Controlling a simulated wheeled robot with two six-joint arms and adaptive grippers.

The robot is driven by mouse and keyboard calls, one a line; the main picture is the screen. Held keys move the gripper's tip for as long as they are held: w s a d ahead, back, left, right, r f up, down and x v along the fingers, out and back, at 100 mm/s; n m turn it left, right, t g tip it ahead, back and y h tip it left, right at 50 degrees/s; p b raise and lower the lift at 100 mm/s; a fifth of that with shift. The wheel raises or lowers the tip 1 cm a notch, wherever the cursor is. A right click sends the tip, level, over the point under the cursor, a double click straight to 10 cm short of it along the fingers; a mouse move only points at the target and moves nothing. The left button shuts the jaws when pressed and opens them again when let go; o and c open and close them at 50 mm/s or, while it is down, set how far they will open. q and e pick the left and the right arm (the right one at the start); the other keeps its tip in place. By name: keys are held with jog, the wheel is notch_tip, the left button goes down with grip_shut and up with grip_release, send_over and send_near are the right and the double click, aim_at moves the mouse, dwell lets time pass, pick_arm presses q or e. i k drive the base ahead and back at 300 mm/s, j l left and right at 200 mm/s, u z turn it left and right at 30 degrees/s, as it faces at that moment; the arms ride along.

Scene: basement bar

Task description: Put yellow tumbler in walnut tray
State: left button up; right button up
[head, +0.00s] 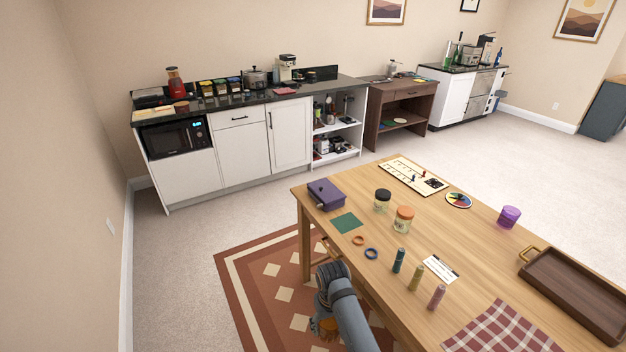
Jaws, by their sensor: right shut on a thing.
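The walnut tray (575,293) lies on the right part of the wooden table, with a brass handle at its left end; it looks empty. My right gripper (320,326) is low at the bottom of the picture, off the table's near left edge and far left of the tray. It is shut on a small orange-yellow thing, which I take for the yellow tumbler (329,326); my arm hides most of it, so its shape is unclear. A purple tumbler (509,217) stands on the table behind the tray. My left gripper is out of the picture.
On the table (470,230) are a purple box (326,194), two jars, rings, several small cylinders, a card (441,268), a game board (414,176), a colour disc (458,200) and a checked cloth (502,329). The table edge lies between my right gripper and the tray.

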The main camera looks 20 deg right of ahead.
aim_at(565, 286)
jog(key=k+l+u, duration=0.25)
jog(key=k+u, duration=0.2)
jog(key=k+l+u, duration=0.15)
jog(key=k+u, duration=0.7)
jog(key=k+j+u, duration=0.15)
jog(key=k+u, duration=0.3)
jog(key=k+j+u, duration=0.4)
jog(key=k+l+u, duration=0.45)
jog(key=k, duration=0.45)
jog(key=k+u, duration=0.4)
jog(key=k, duration=0.5)
jog(key=k+j+u, duration=0.3)
jog(key=k+u, duration=0.15)
jog(key=k, duration=0.45)
jog(key=k+u, duration=0.45)
jog(key=k, duration=0.25)
jog(key=k+j+u, duration=0.2)
jog(key=k+u, duration=0.25)
jog(key=k, duration=0.25)
jog(key=k+l+z, duration=0.1)
jog(key=z, duration=0.35)
jog(key=k+l+z, duration=0.2)
jog(key=z, duration=0.3)
jog(key=k+l+z, duration=0.1)
jog(key=z, duration=0.35)
jog(key=l, duration=0.1)
